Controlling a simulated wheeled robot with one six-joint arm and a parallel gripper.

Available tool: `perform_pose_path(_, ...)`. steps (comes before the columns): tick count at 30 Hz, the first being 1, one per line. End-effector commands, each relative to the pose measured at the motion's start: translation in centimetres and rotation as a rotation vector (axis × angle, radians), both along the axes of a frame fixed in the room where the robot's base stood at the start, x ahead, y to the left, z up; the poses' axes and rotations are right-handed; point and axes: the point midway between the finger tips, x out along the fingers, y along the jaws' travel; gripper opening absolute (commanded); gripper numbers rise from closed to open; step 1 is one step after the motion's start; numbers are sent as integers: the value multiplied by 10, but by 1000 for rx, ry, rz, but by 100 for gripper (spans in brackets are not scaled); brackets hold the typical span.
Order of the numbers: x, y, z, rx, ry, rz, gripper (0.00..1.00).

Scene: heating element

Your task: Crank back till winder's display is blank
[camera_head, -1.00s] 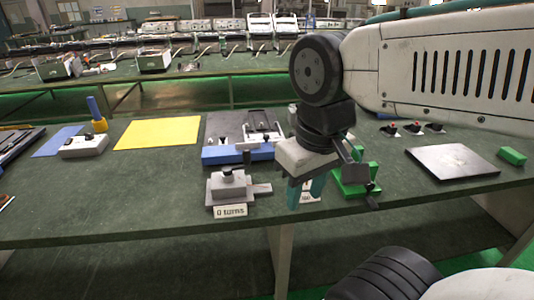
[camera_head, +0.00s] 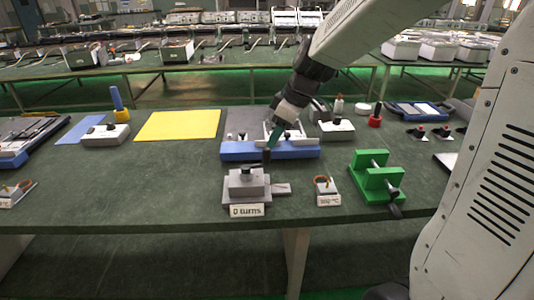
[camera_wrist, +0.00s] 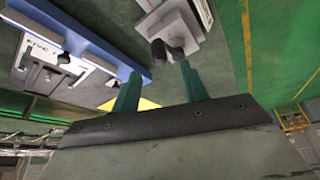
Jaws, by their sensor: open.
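A green stand (camera_head: 376,180) with a metal shaft and a dark crank handle (camera_head: 395,209) stands on the right of the table. It looks like the winder; I make out no display on it. My gripper (camera_head: 269,146) has teal fingers and hangs behind a grey block device (camera_head: 247,186), by a thin dark upright post (camera_head: 266,158).
A blue-based fixture (camera_head: 235,151) lies behind the grey block, close to my fingers. A small labelled holder (camera_head: 327,198) with a copper-coloured ring stands between the grey block and the green stand. A yellow sheet (camera_head: 178,125) lies left.

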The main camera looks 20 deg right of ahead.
Motion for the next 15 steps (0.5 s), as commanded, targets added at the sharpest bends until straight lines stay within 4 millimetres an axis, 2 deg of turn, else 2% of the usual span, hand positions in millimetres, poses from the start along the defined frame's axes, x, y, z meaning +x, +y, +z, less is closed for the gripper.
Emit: perform_pose_path(15, 19, 20, -65, 0, -1, 7, 44)
